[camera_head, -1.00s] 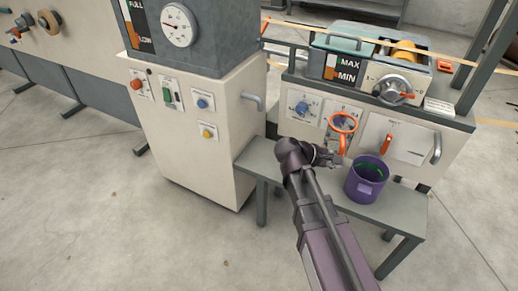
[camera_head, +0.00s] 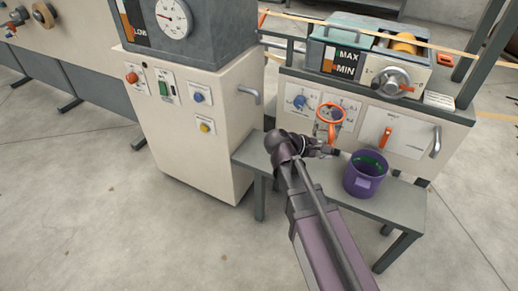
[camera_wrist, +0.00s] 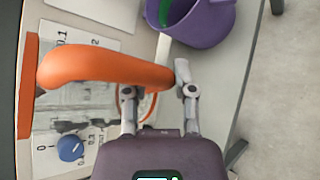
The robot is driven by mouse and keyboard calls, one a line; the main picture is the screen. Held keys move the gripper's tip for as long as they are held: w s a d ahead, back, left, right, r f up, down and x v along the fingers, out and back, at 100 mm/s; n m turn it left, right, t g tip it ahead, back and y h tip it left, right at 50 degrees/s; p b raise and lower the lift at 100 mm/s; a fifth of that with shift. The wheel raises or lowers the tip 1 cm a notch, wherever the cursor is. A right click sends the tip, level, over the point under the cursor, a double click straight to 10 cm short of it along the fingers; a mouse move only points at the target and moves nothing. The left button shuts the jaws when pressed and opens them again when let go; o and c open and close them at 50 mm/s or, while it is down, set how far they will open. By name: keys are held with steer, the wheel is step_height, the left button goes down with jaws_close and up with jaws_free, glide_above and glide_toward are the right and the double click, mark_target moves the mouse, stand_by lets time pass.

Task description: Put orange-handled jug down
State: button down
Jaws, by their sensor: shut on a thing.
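The orange-handled jug has a clear body with an orange rim (camera_head: 331,113); in the head view it is just beyond my gripper (camera_head: 326,150), in front of the machine's front panel. Its orange handle (camera_wrist: 95,65) fills the left of the wrist view, and its see-through body shows behind it. My gripper (camera_wrist: 157,88) is shut on the jug, with its fingers at the handle's end. The jug's base is hidden, so I cannot tell whether it touches the grey bench (camera_head: 385,208).
A purple pot (camera_head: 365,177) with green inside stands on the bench right of my gripper; it also shows in the wrist view (camera_wrist: 205,22). The machine panel (camera_head: 408,137) with knobs and an orange lever (camera_head: 386,138) rises behind. The bench's right end is bare.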

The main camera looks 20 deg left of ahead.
steer(key=s+a+f+n+t+y+b, duration=0.1)
steer(key=s+a+f+n+y+b, duration=0.1)
steer(key=s+a+f+b, duration=0.3)
steer(key=s+a+f+n+t+y+b, duration=0.2)
steer(key=s+a+f+n+b, duration=0.1)
steer(key=a, duration=0.8)
step_height(320, 180, down, 3)
steer(key=shift+s+a+r+b, duration=0.1)
steer(key=shift+s+a+b, duration=0.1)
steer(key=shift+s+b, duration=0.75)
steer(key=shift+w, duration=0.1)
steer(key=b, duration=0.2)
glide_above(264, 162)
steer(key=shift+a+f, duration=0.1)
steer(key=shift+f, duration=0.7)
steer(key=shift+f, duration=0.1)
steer(key=shift+f+b, duration=1.55)
steer(key=shift+f, duration=0.15)
steer(key=shift+f, duration=0.2)
